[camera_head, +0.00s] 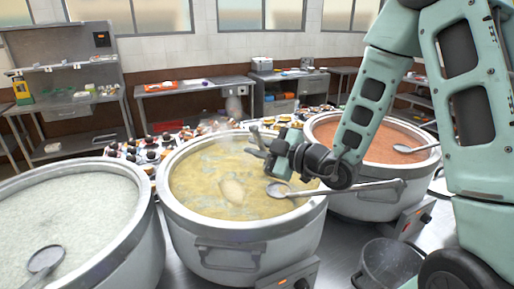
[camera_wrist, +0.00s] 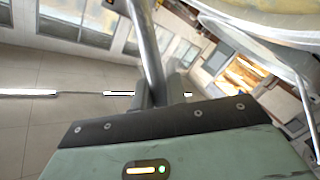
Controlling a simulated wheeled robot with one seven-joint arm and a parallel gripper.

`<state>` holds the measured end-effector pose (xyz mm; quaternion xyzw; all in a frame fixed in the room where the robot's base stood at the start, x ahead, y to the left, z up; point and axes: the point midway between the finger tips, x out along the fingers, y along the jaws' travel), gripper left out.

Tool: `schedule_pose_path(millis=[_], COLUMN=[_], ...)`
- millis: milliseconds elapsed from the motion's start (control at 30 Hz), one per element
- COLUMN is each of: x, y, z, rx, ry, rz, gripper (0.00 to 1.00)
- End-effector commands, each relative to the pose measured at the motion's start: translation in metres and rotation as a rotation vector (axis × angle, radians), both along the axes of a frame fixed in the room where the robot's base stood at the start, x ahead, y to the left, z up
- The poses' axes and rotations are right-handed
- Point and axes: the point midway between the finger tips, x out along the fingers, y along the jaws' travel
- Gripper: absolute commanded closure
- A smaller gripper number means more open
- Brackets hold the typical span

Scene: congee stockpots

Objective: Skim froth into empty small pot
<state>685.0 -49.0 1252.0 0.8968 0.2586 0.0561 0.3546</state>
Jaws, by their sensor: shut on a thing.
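The middle large pot (camera_head: 237,232) holds yellow broth with patchy pale froth (camera_head: 205,175) and a pale oval blob (camera_head: 232,191). A metal ladle (camera_head: 280,189) lies across this pot, bowl on the left and handle toward the right rim. My gripper (camera_head: 262,146) is above the right part of the broth. In the wrist view, my gripper (camera_wrist: 165,95) is shut on a metal rod-like handle (camera_wrist: 148,50). Whether this belongs to that ladle, I cannot tell. A small dark pot (camera_head: 390,266) stands low at the right and looks empty.
A large pot of whitish congee (camera_head: 75,205) with a ladle (camera_head: 45,259) stands left. A pot of orange-red soup (camera_head: 360,132) with another ladle (camera_head: 405,148) stands right. Many small items crowd the counter behind. Steel tables (camera_head: 190,88) line the wall.

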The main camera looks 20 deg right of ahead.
Motion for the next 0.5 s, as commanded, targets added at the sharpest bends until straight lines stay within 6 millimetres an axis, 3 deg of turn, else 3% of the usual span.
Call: schedule_pose_path(millis=[33, 500], x=[0.000, 0.000], y=[0.000, 0.000], z=[0.013, 0.065], rx=[0.000, -0.001], ry=[-0.001, 0.000], rz=[-0.001, -0.001], gripper=[1.00, 1.00])
